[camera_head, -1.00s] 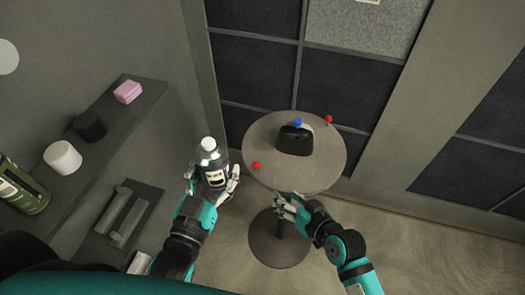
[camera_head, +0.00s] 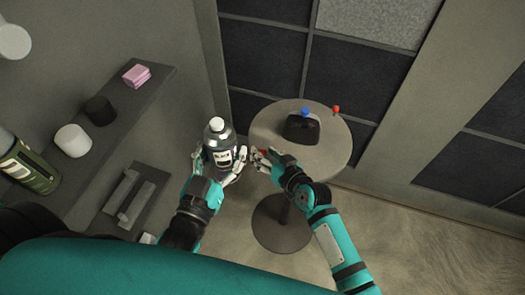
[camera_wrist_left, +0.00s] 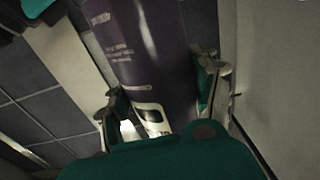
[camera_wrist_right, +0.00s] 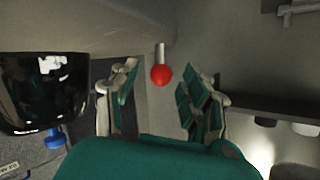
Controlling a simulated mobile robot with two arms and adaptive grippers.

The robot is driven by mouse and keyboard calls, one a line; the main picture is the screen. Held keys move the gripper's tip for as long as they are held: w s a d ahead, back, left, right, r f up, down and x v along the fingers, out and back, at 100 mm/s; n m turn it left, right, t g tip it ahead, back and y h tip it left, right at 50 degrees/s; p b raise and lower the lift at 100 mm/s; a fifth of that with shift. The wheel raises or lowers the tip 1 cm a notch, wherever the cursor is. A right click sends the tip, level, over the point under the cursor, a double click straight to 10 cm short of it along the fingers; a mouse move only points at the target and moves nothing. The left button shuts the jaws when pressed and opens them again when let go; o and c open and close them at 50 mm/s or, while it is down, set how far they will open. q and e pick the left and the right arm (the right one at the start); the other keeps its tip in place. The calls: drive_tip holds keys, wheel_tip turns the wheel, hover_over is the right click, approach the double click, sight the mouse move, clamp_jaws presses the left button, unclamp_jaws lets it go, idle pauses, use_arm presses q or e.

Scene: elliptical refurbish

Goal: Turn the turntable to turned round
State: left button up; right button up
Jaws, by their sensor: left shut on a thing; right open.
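The turntable is a round grey top (camera_head: 330,160) on a pedestal, with a black glossy box (camera_head: 301,128) on it. Knobs stand on its rim: a blue one (camera_head: 305,112) and a red one (camera_head: 336,109) at the far side, and another red one (camera_head: 263,151) at the left edge. My right gripper (camera_head: 264,160) is at that left red knob. In the right wrist view the red knob (camera_wrist_right: 161,75) shows between the open fingers (camera_wrist_right: 160,95), apart from both. My left gripper (camera_head: 219,168) is shut on a dark bottle with a white cap (camera_head: 217,136), left of the turntable.
A shelf on the left holds a pink block (camera_head: 136,74), a black cup (camera_head: 100,110) and a white cup (camera_head: 73,140). A green canister (camera_head: 28,165) stands nearer. A dark panelled wall is behind the turntable. Floor (camera_head: 430,230) is clear at the right.

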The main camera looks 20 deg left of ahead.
drive_tip(key=shift+x, duration=0.85)
drive_tip(key=shift+c, duration=0.2)
clamp_jaws()
